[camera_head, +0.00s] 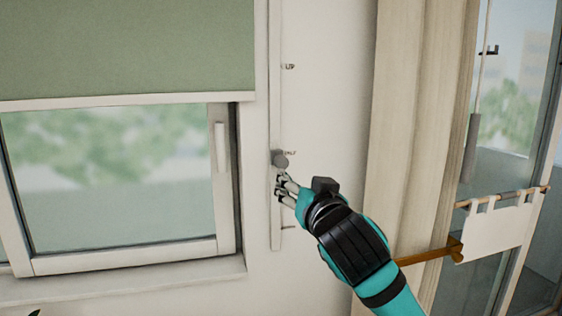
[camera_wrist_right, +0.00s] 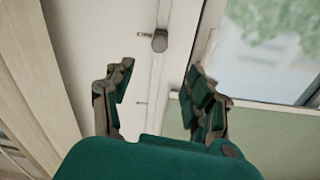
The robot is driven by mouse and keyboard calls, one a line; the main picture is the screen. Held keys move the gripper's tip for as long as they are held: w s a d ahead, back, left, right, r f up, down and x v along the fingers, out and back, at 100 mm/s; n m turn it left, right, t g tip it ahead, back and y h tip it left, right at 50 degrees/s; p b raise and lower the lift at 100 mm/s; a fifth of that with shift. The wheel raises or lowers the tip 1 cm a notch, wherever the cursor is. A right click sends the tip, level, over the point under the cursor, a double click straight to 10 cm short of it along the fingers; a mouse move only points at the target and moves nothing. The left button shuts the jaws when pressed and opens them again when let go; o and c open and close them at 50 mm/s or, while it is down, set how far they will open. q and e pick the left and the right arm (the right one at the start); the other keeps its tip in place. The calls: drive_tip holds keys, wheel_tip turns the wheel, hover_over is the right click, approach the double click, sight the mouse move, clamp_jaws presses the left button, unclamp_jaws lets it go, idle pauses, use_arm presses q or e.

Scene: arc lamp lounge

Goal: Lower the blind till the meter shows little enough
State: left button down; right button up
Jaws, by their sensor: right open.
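A green blind (camera_head: 130,45) covers the upper part of the window in the head view, its pale bottom bar just above the glass. A grey round knob (camera_head: 280,158) sits on a narrow vertical track (camera_head: 275,215) right of the window, level with a small label that reads like "HALF". Another label above reads "UP". My right gripper (camera_head: 284,186) is just below the knob. In the right wrist view its fingers (camera_wrist_right: 157,95) are spread and empty, with the knob (camera_wrist_right: 160,41) beyond them, apart from them. I see no meter. My left gripper is out of view.
A beige curtain (camera_head: 405,130) hangs right of the track. The window handle (camera_head: 220,147) projects left of the track.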

sight(282, 163)
drive_tip(key=p+x, duration=0.4)
drive_tip(key=x, duration=1)
drive_tip(key=shift+w+a+p, duration=0.1)
drive_tip(key=shift+w+p, duration=0.1)
drive_tip(key=shift+p, duration=0.2)
drive_tip(key=shift+x, duration=0.85)
drive_tip(key=shift+f, duration=0.1)
drive_tip(key=shift+c, duration=0.4)
clamp_jaws()
